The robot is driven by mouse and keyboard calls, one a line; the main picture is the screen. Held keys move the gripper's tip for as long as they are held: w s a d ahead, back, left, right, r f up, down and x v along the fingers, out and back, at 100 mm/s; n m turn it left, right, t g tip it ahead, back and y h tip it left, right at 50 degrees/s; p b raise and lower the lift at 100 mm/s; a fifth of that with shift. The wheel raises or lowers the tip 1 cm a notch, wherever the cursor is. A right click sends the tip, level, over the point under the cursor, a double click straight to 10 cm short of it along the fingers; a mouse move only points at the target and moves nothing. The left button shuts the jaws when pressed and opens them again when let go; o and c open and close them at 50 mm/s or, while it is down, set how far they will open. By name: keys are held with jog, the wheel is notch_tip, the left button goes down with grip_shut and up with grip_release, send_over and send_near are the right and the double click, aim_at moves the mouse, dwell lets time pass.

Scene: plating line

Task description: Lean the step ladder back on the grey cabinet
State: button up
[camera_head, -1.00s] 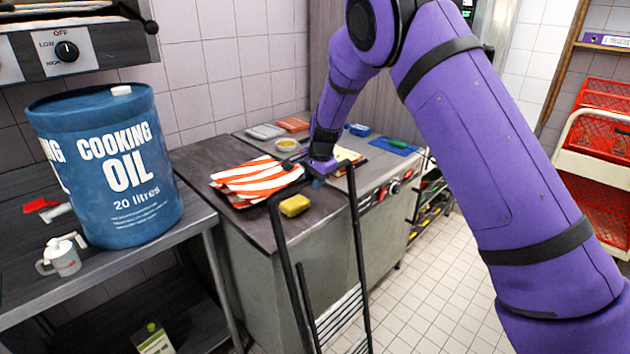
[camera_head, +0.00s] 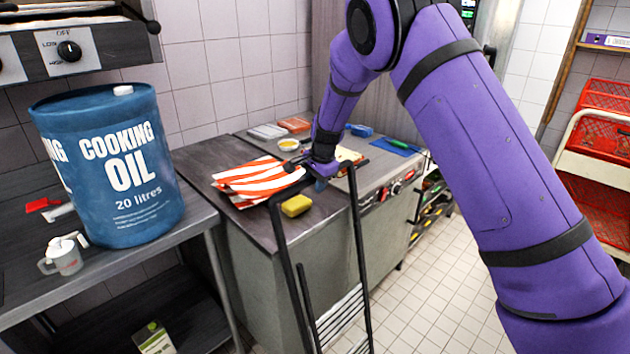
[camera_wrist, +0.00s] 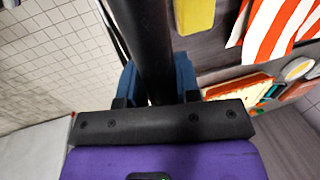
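The step ladder (camera_head: 361,258) is a black tubular frame with several thin bars low down. It stands in front of the grey cabinet (camera_head: 325,250), its upper end at about the height of the cabinet's dark top. Its feet are out of frame, and I cannot tell whether it touches the cabinet. My gripper (camera_head: 321,182) is at the ladder's top bar. In the wrist view, the blue fingers of my gripper (camera_wrist: 157,85) sit on either side of the black ladder bar (camera_wrist: 143,35), closed on it.
A yellow sponge (camera_head: 296,205) and a red-and-white striped cloth (camera_head: 258,180) lie on the cabinet top by the ladder. A blue cooking oil drum (camera_head: 125,205) and a small jug (camera_head: 66,258) stand on the left table. Tiled floor (camera_head: 430,300) is clear to the ladder's right.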

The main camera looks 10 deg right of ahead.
jog(key=o, duration=0.4)
jog(key=shift+d+f, duration=0.2)
jog(key=shift+f, duration=0.25)
jog(key=shift+c, duration=0.2)
jog(key=shift+o, duration=0.2)
jog(key=shift+r, duration=0.15)
jog(key=shift+a, duration=0.1)
jog(key=w+v, duration=0.1)
jog(key=v, duration=1.7)
jog(key=shift+w+a+r, duration=0.25)
jog(key=shift+a+r, duration=0.15)
jog(key=shift+r, duration=0.1)
